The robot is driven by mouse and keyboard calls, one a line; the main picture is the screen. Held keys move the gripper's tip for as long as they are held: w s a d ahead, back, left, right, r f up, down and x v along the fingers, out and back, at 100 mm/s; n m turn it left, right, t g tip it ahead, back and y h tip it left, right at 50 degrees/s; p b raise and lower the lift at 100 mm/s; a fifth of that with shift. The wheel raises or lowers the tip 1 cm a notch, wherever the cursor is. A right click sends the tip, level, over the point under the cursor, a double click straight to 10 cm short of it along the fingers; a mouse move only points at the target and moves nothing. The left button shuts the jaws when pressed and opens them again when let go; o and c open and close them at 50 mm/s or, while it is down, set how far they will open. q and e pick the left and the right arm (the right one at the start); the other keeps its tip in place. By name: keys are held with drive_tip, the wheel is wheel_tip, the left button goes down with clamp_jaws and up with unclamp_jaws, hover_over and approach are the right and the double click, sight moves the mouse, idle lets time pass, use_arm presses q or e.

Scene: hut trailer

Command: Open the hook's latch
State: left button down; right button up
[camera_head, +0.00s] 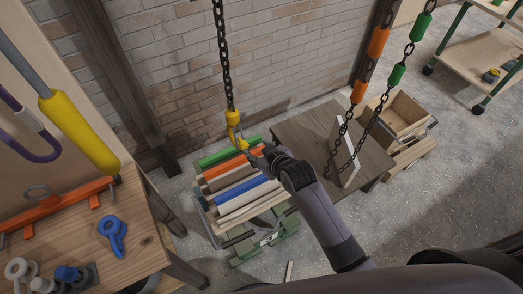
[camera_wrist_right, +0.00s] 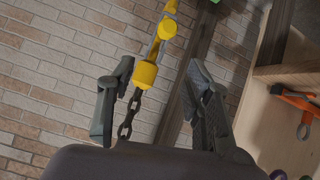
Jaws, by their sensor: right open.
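The yellow hook (camera_head: 235,134) hangs at the lower end of a dark vertical chain (camera_head: 223,60) in the head view. Its latch is too small to make out there. My right gripper (camera_head: 257,154) is just right of and below the hook. In the right wrist view, the hook (camera_wrist_right: 148,74) and some chain links (camera_wrist_right: 129,116) appear between the two spread fingers of my right gripper (camera_wrist_right: 160,78). The hook is nearer the left finger in that picture. I cannot tell whether it touches. The gripper is open and holds nothing. My left gripper is not in view.
Below the hook, colored bars (camera_head: 238,180) lie on a green-legged stand. A dark tabletop (camera_head: 320,135) with a pale board is to the right, under chains with orange and green sleeves (camera_head: 397,74). A wooden workbench (camera_head: 140,235) is at left. A brick wall (camera_head: 180,60) stands behind.

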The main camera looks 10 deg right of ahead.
drive_tip(key=shift+s+d+r, duration=0.2)
drive_tip(key=shift+s+r, duration=0.25)
drive_tip(key=shift+s, duration=0.05)
drive_tip(key=shift+f, duration=0.15)
